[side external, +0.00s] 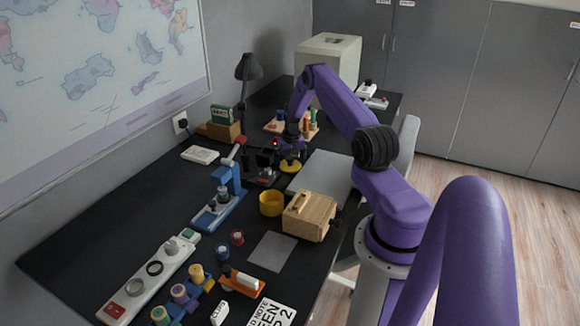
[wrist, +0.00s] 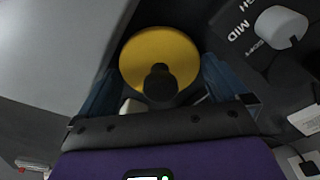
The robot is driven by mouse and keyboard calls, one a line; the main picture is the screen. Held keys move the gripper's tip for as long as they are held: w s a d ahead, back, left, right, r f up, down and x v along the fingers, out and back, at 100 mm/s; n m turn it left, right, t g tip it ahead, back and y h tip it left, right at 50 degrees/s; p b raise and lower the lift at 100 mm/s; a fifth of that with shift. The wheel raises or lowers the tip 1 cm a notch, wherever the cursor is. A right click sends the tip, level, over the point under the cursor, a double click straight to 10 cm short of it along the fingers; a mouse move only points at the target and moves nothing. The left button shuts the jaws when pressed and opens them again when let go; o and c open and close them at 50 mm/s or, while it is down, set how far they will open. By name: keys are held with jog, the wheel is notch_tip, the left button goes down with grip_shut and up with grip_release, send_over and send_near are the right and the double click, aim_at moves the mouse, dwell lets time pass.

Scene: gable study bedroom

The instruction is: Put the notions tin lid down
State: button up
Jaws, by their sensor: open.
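The notions tin's lid, a yellow disc with a dark knob (wrist: 159,60), lies below my gripper in the wrist view. It also shows in the side view (side external: 290,166), near the left edge of a grey mat. The round yellow tin (side external: 270,203) stands on the black desk, nearer the camera, with its top uncovered. My gripper (side external: 291,152) points down over the lid. Its fingers (wrist: 160,88) are apart, one on each side of the lid's knob. I cannot tell whether they touch the lid.
A wooden box (side external: 309,216) stands right of the tin. The grey mat (side external: 322,172) lies right of the lid. A dark device with a white dial (wrist: 281,27) is close to the right finger. A blue stand (side external: 226,184) is to the left. Bare desk (side external: 130,225) lies further left.

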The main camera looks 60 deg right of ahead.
jog(key=c, duration=0.8)
jog(key=shift+o, duration=0.2)
jog(key=shift+r, duration=0.15)
